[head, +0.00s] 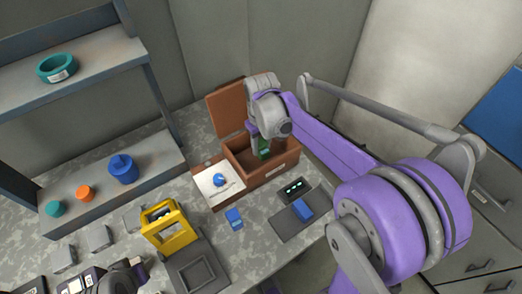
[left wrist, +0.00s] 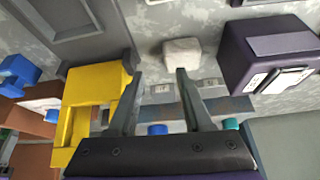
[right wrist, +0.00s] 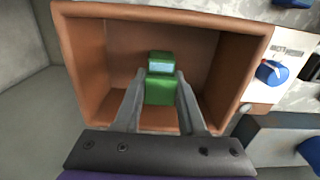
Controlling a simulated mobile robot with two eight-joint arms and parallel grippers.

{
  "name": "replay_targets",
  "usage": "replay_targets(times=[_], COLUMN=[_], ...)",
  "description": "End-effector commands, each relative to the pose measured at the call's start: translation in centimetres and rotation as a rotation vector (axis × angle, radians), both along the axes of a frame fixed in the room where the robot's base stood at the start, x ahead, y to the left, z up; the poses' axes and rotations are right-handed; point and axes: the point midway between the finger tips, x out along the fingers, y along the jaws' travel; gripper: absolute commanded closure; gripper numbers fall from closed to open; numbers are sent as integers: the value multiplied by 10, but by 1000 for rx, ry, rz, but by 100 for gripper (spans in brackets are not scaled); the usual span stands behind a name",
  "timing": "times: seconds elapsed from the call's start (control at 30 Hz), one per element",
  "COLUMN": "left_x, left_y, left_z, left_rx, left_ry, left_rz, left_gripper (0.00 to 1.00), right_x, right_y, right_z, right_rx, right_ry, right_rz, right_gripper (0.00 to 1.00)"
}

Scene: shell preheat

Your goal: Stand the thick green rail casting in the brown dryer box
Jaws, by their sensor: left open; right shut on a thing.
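The green rail casting (right wrist: 160,85) is between the fingers of my right gripper (right wrist: 160,92), which is shut on it. In the right wrist view it is inside the opening of the brown dryer box (right wrist: 85,60); whether it touches the floor is unclear. In the head view the casting (head: 264,153) shows below my right gripper (head: 262,145), within the walls of the dryer box (head: 272,174), whose lid stands open at the back. My left gripper (left wrist: 157,85) is open and empty, beside a yellow frame in the left wrist view.
A white panel with a blue knob (head: 219,180) adjoins the box's left side. A yellow frame (head: 168,225), a blue block (head: 234,219) and a dark device with a display (head: 293,188) stand nearby. A shelf (head: 110,185) with coloured parts is at left.

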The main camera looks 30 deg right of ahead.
Motion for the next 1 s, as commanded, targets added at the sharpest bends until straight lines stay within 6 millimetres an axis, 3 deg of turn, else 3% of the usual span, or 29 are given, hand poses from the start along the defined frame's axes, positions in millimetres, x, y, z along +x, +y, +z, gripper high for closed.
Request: replay_targets(times=[0.2,0.6,0.63,0.7,0.8,1.0], left_x=[-1,-1,-1,-1,-1,-1], left_y=[0,0,0,0,0,0], left_z=[-3,-6,-6,-5,-5,-5], left_rx=[0,0,0,0,0,0], left_ry=[1,3,2,2,2,2], left_rz=[0,0,0,0,0,0], left_gripper=[50,50,50,50,50,50], right_x=[0,0,0,0,0,0], right_y=[0,0,0,0,0,0], right_z=[-29,-34,-34,-33,-33,-33], right_rx=[0,0,0,0,0,0], right_ry=[0,0,0,0,0,0], right_rz=[0,0,0,0,0,0], right_gripper=[100,100,57,44,30,30])
